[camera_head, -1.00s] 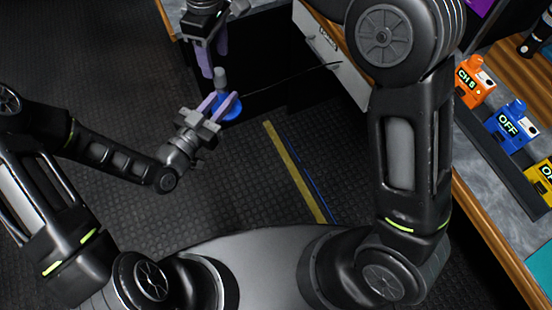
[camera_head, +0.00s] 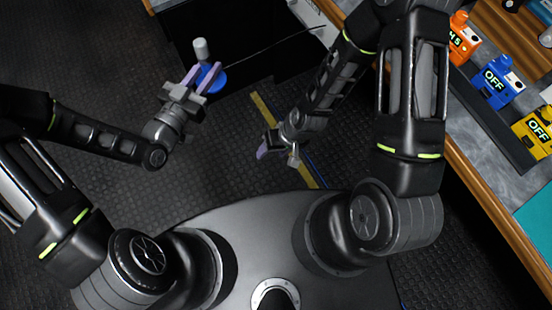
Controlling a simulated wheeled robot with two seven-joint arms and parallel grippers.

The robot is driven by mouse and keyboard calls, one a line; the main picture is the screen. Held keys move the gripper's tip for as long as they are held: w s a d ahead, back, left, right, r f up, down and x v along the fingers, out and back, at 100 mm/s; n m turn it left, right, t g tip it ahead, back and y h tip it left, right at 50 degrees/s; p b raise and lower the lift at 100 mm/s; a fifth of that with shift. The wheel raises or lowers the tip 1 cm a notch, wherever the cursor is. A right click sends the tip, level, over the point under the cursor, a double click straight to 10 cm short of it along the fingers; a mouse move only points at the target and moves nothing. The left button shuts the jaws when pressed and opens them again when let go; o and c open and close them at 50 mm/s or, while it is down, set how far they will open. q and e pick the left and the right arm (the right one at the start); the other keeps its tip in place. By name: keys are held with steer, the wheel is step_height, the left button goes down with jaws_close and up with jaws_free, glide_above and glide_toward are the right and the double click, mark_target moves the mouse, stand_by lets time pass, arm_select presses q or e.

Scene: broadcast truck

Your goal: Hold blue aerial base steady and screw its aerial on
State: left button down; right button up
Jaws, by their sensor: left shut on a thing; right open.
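The blue aerial base (camera_head: 212,82) is a round blue disc with a grey post on top. My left gripper (camera_head: 204,76) is shut on it and holds it up in front of the dark cabinet. The aerial (camera_head: 265,52) is a thin black rod that runs from near the post toward the upper right; whether it is seated in the post cannot be told. My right gripper (camera_head: 277,156) is open and empty, low and to the right of the base, apart from it and from the aerial.
On the bench at the right stand an orange box (camera_head: 462,36), a blue box reading OFF (camera_head: 497,80) and a yellow box (camera_head: 535,130) in a dark rack. The bench's wooden edge (camera_head: 480,215) runs down the right. Below the grippers is dark floor with a yellow stripe (camera_head: 262,105).

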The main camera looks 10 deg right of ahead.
steer(key=s+f+m, duration=0.1)
steer(key=s, duration=0.6)
steer(key=shift+a+f+m, duration=0.2)
steer(key=shift+a+m, duration=0.15)
steer(key=shift+m, duration=0.05)
arm_select(q)
steer(key=shift+r, duration=0.15)
steer(key=shift+w+a+r, duration=0.1)
steer(key=shift+w+a, duration=0.15)
steer(key=shift+w, duration=0.05)
steer(key=w+a+r+n+t+y, duration=0.2)
steer(key=w+a+r+n+y, duration=0.1)
steer(key=a, duration=0.4)
steer(key=w+a+r+n+t+y, duration=0.2)
steer(key=w+a+r+n+y, duration=0.1)
steer(key=w+a+n+y, duration=0.2)
steer(key=w+a+y, duration=0.2)
steer(key=a+y, duration=0.1)
steer(key=shift+r+y, duration=0.25)
steer(key=shift+y, duration=0.05)
arm_select(e)
steer(key=shift+c, duration=0.3)
